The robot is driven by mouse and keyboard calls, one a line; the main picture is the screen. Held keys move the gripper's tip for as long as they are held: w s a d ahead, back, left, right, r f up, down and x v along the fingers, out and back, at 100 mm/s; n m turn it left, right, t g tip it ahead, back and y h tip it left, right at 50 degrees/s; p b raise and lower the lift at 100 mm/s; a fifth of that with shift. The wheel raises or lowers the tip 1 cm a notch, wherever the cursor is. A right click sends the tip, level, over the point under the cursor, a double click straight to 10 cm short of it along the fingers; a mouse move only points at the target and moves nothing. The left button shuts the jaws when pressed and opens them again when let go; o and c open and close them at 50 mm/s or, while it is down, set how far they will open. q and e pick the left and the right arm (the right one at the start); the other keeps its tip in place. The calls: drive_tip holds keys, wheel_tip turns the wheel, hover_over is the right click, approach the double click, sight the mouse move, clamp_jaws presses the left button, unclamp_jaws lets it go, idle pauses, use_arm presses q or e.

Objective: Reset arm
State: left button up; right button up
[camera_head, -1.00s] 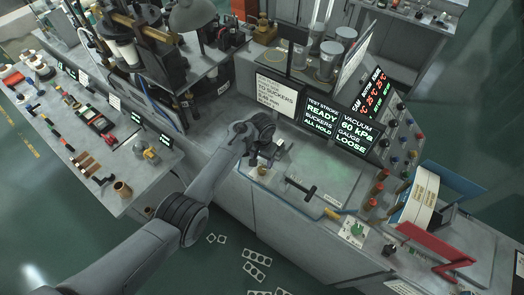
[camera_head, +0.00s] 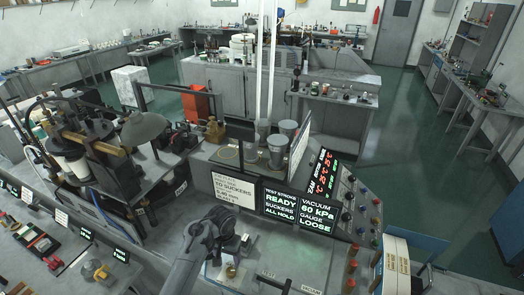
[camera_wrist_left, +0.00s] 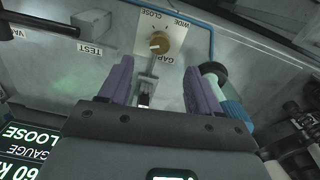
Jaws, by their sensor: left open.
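My left arm comes in from the bottom of the head view, and its wrist is over the bench beside the display screens. In the left wrist view my left gripper (camera_wrist_left: 158,88) is open, with two purple fingers apart and nothing held between them. A brass gap knob (camera_wrist_left: 160,43) on a white plate marked CLOSE and WIDE lies just beyond the fingertips. A brass knob also shows beside the wrist in the head view (camera_head: 231,270). My fingertips are hidden in the head view. My right gripper is in neither current view.
A vacuum screen (camera_head: 315,213) reads 60 kPa and LOOSE; a test stroke screen (camera_head: 279,203) reads READY. A blue-green cylinder (camera_wrist_left: 222,88) lies close to the right finger in the wrist view. A dark lamp-and-spool machine stands left. Green floor (camera_head: 440,150) is open at right.

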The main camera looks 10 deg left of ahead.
use_arm(q)
drive_tip(key=s+a+f+g+p, duration=0.2)
drive_tip(key=s+f+g, duration=0.1)
drive_tip(key=s+f, duration=1.35)
drive_tip(key=s+a+f+p, duration=0.1)
drive_tip(key=s+a+f, duration=0.1)
drive_tip(key=s, duration=1.2)
drive_tip(key=s+r+t+p, duration=0.2)
drive_tip(key=s+r, duration=0.7)
drive_tip(key=s, duration=0.1)
drive_tip(key=w+r+t, duration=0.2)
drive_tip(key=r, duration=0.7)
drive_tip(key=w+r+t, duration=0.2)
drive_tip(key=r, duration=0.7)
drive_tip(key=shift+w+d+t, duration=0.35)
drive_tip(key=shift+d+t, duration=0.05)
drive_tip(key=shift+d, duration=0.05)
